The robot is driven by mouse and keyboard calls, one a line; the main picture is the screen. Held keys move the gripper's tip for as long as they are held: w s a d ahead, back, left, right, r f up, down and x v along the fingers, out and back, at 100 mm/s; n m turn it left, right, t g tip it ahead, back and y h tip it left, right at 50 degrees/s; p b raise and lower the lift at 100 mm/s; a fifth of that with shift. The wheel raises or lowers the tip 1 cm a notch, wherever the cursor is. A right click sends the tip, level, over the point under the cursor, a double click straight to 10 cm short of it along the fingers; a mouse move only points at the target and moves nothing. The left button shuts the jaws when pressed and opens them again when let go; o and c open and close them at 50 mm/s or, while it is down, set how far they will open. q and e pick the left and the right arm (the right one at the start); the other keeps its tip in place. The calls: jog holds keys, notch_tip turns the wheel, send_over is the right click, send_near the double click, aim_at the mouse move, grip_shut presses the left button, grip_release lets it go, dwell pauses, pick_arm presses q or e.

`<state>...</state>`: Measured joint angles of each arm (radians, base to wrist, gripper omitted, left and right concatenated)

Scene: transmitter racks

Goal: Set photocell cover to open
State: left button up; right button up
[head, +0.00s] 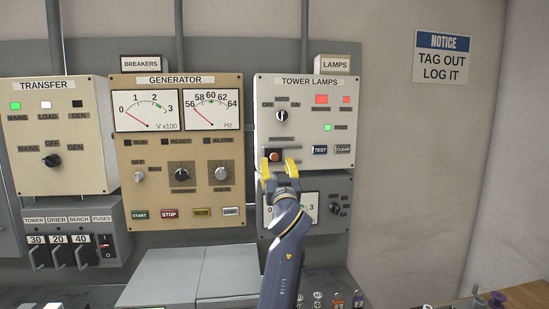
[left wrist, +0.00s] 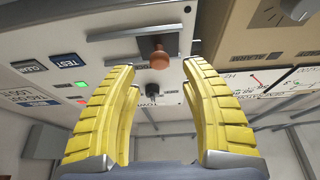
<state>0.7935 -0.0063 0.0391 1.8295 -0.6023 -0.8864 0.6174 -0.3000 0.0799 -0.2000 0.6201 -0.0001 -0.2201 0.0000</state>
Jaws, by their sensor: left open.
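The tower lamps panel (head: 303,100) is cream and fills the upper middle right of the head view. Low on its left side is a dark recess or slide with an orange-brown knob (head: 275,156), which I take for the photocell cover; its label is too small to read. The wrist view shows the knob (left wrist: 159,60) on a dark plate with a grey strip. My left gripper (head: 279,168) has yellow fingers and is open just in front of the knob. In the wrist view the knob appears between the fingertips, with no visible contact. My right gripper is not seen.
The tower lamps selector (head: 281,116) sits above the knob, with the TEST button (head: 320,150) to its right. The generator panel (head: 182,150) is close on the left. A grey meter box (head: 335,200) is below. Small items stand at the bottom right.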

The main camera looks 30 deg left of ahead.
aim_at(275, 157)
pick_arm(q)
jog(key=shift+x, duration=2.6)
jog(key=shift+c, duration=0.3)
grip_shut()
